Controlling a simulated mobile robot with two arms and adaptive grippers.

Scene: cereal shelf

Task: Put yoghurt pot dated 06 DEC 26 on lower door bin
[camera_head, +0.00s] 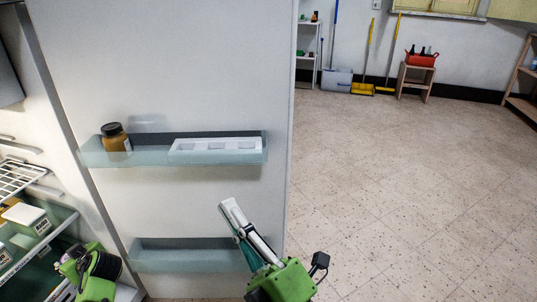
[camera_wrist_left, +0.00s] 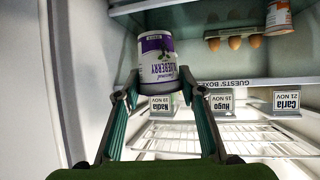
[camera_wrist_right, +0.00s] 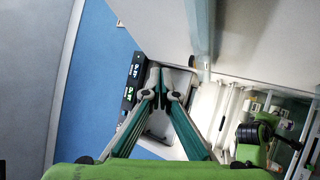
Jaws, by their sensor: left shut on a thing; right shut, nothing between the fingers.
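My left gripper (camera_wrist_left: 158,88) is shut on a white and purple yoghurt pot (camera_wrist_left: 158,58) marked blueberry, its print upside down in the left wrist view. No date on it can be read. In the head view my left gripper (camera_head: 92,268) is at the lower left by the fridge shelves, and the pot cannot be made out there. The lower door bin (camera_head: 185,258) is a pale, see-through bin on the open door; no contents show in it. My right gripper (camera_head: 232,212) is shut and empty in front of its right end; it also shows in the right wrist view (camera_wrist_right: 160,82).
The upper door bin (camera_head: 140,157) holds a brown jar (camera_head: 115,138) and a white tray (camera_head: 217,147). In the left wrist view, name cards (camera_wrist_left: 162,104) stand along a shelf edge over a wire rack (camera_wrist_left: 225,138), with eggs (camera_wrist_left: 235,42) behind. Open floor (camera_head: 410,190) lies right of the door.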

